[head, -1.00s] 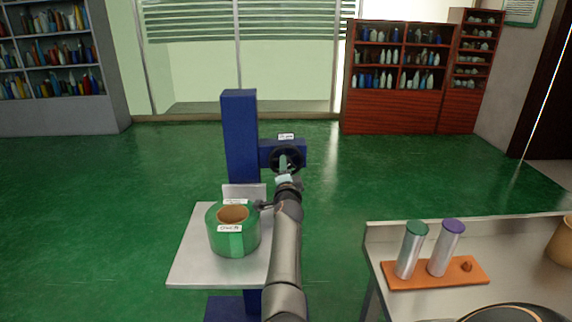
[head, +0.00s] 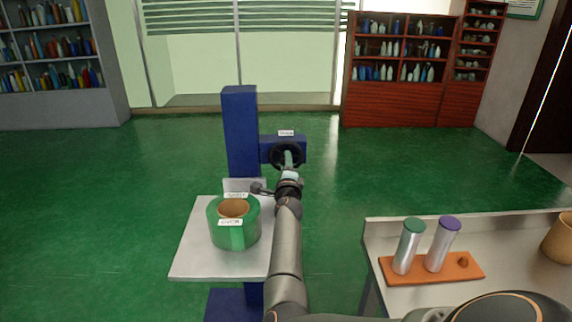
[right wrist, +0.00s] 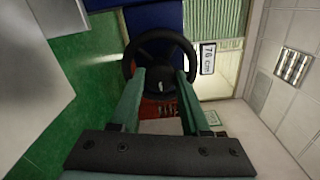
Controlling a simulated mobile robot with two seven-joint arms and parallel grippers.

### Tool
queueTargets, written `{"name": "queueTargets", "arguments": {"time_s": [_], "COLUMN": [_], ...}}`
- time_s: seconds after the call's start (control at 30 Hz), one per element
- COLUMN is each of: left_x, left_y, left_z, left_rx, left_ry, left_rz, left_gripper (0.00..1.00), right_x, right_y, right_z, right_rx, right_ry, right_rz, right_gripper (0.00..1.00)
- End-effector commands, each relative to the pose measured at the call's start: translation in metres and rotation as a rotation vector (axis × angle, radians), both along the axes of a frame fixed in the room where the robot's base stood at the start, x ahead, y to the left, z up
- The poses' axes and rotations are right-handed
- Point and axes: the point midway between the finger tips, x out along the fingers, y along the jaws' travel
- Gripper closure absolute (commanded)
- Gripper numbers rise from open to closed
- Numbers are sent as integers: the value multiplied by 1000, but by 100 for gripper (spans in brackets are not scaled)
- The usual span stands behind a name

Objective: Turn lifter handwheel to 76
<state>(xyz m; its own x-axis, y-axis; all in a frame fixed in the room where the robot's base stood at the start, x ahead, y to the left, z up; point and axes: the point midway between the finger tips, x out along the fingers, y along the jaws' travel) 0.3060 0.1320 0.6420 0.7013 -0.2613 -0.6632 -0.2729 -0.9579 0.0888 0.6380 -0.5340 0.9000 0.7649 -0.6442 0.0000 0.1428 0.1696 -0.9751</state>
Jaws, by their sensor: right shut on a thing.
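The lifter's black handwheel (head: 273,153) sits on a blue housing beside the blue column (head: 240,130). My right gripper (head: 288,161) reaches it from the front and is shut on it, covering part of the wheel in the head view. In the right wrist view the wheel's rim (right wrist: 160,36) stands between and beyond the two green fingers (right wrist: 158,80). A small white label (right wrist: 208,58) beside the wheel appears to read 76 cm, turned sideways. The lifter's pale platform (head: 195,262) carries a green roll (head: 248,235) with a brown core. My left gripper is not in view.
A grey table (head: 520,285) at the right holds an orange tray (head: 432,271) with two silver cylinders, one green-capped (head: 408,248) and one purple-capped (head: 442,246). Shelves (head: 400,100) stand at the back. The green floor around the lifter is clear.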

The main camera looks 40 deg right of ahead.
Motion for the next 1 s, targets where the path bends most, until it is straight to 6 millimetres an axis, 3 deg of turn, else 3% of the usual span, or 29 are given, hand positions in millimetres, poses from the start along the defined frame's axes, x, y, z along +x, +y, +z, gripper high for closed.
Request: {"name": "queueTargets", "arguments": {"time_s": [0.33, 0.37, 0.6, 1.0], "left_x": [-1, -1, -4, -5], "left_y": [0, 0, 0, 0], "left_z": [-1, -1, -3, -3], "left_rx": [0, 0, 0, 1], "left_ry": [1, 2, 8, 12], "left_rz": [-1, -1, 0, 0], "left_gripper": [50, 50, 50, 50], "right_x": [0, 0, 0, 0], "right_y": [0, 0, 0, 1], "right_z": [-1, -1, -1, 0], "right_rx": [2, 2, 2, 1], "right_ry": [0, 0, 0, -1], "right_rz": [-1, -1, -1, 0], "right_gripper": [100, 53, 26, 24]}}
